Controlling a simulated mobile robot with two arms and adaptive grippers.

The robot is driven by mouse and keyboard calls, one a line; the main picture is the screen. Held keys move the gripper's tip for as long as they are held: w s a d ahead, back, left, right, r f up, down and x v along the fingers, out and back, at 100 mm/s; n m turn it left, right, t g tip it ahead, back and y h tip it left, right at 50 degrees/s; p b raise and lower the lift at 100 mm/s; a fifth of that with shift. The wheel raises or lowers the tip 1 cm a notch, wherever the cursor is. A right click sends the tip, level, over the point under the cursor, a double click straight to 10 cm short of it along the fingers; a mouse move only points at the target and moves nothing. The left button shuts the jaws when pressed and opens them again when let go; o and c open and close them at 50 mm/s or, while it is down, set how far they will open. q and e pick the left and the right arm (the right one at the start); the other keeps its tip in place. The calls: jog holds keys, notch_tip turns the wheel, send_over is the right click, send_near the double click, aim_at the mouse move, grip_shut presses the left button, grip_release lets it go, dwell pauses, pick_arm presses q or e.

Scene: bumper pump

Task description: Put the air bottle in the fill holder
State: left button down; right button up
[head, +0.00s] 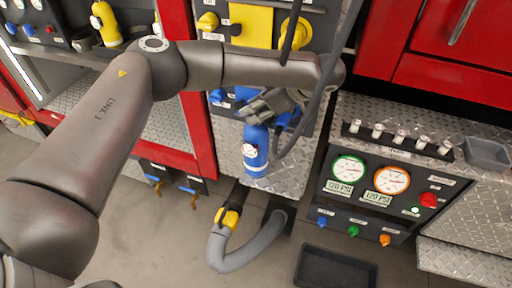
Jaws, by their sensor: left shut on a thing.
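A blue air bottle (256,158) with a white band and a small round gauge hangs upright in the middle of the head view. My left gripper (262,118) is shut on its upper end, so the bottle's top is mostly hidden by the fingers and a dark cable. The bottle is in front of a diamond-plate panel; I cannot tell whether it touches it. I cannot clearly make out the fill holder. My right gripper is not in view.
A pump panel (375,193) with two round gauges and coloured knobs is at right. A grey hose (238,255) with a yellow coupling curves below the bottle. A dark tray (335,270) lies on the floor. A yellow cylinder (106,24) stands on the upper-left shelf.

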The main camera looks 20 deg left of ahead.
pick_arm(q)
jog(key=shift+w+r, duration=0.15)
jog(key=shift+r, duration=0.1)
